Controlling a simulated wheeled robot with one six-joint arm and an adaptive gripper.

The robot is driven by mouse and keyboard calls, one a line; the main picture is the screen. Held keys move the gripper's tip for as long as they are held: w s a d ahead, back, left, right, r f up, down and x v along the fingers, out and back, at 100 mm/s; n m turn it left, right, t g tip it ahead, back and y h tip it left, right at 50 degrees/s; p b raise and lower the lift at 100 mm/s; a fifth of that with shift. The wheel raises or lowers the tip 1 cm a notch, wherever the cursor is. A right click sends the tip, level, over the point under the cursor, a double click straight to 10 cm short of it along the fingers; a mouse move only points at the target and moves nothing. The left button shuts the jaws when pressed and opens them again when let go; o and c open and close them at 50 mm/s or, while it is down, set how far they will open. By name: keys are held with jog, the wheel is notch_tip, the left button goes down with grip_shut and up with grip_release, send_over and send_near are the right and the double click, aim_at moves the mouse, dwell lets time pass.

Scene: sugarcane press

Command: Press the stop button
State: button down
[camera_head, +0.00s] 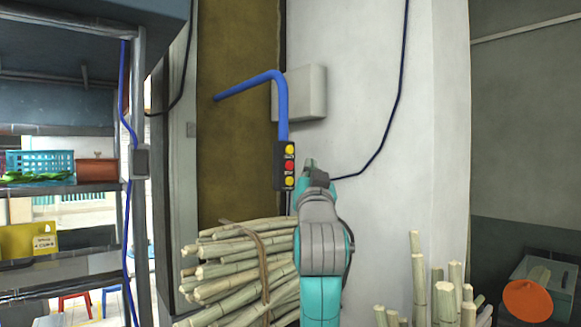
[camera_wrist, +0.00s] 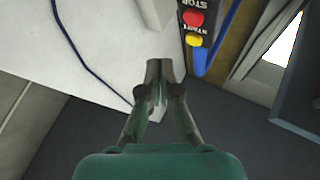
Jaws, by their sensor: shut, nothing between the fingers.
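A narrow black control box (camera_head: 277,168) hangs from a blue pipe in front of the wall. Its front carries a red button (camera_head: 289,165) between two yellow buttons. In the wrist view the red button (camera_wrist: 193,18) has the word STOP beside it, and a yellow button (camera_wrist: 193,40) has START beside it; the lettering looks turned over. My gripper (camera_head: 309,163) is shut and empty, just right of the box in the head view. In the wrist view my gripper's fingertips (camera_wrist: 158,70) are left of the buttons in the picture and look apart from them.
A tied bundle of cane (camera_head: 240,262) lies below the box, and more upright canes (camera_head: 447,300) stand at lower right. A grey wall box (camera_head: 305,92) and a dark hanging cable (camera_head: 398,90) are behind. A shelf (camera_head: 70,190) with baskets stands at left.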

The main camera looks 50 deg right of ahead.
jog(key=shift+w+d, duration=0.25)
jog(key=shift+w, duration=0.75)
jog(key=shift+w+d, duration=0.25)
jog(key=shift+w, duration=0.7)
jog(key=shift+w, duration=0.15)
jog(key=shift+w+d, duration=0.1)
jog(key=shift+w, duration=0.15)
jog(key=shift+w+d, duration=0.1)
jog(key=shift+w, duration=0.3)
dwell(0.8)
jog(key=shift+s, duration=0.15)
jog(key=shift+s+a, duration=0.2)
jog(key=shift+s, duration=0.5)
jog(key=shift+s, duration=0.1)
jog(key=s, duration=0.2)
jog(key=s+a, duration=0.1)
jog(key=s, duration=0.1)
jog(key=shift+s+a, duration=0.15)
jog(key=shift+s, duration=0.15)
